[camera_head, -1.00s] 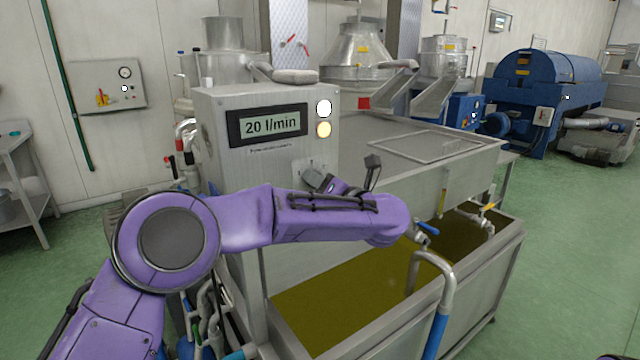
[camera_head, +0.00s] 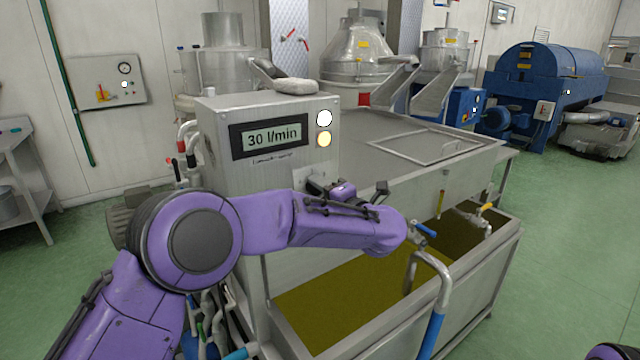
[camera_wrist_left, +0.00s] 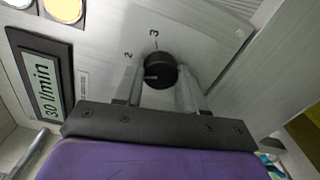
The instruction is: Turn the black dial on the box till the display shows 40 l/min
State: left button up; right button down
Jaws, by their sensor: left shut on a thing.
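The grey metal box (camera_head: 225,170) stands left of centre in the head view. Its display (camera_head: 268,136) reads 30 l/min, and the display also shows in the left wrist view (camera_wrist_left: 42,85). The black dial (camera_wrist_left: 160,70) sits on the box face between the two fingers of my left gripper (camera_wrist_left: 160,82), which is shut on it. The numbers 2 and 3 show on the plate around the dial. In the head view my left gripper (camera_head: 318,187) is at the box front below the display, and my purple arm hides the dial. My right gripper is not in view.
Two round lights, one white (camera_head: 324,118) and one yellow (camera_head: 324,139), sit right of the display. A steel tank (camera_head: 400,310) with greenish liquid stands at the box's right, with a blue-handled valve (camera_head: 427,230). Green floor is clear at right.

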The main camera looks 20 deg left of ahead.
pick_arm(q)
jog(key=shift+m+p, duration=1.25)
jog(key=shift+m, duration=0.65)
jog(key=shift+f, duration=0.1)
jog(key=o, duration=1.1)
jog(key=shift+c, duration=0.2)
jog(key=shift+d, duration=0.15)
jog(key=b+v, duration=0.3)
jog(key=v, duration=0.7)
jog(key=shift+s, duration=0.2)
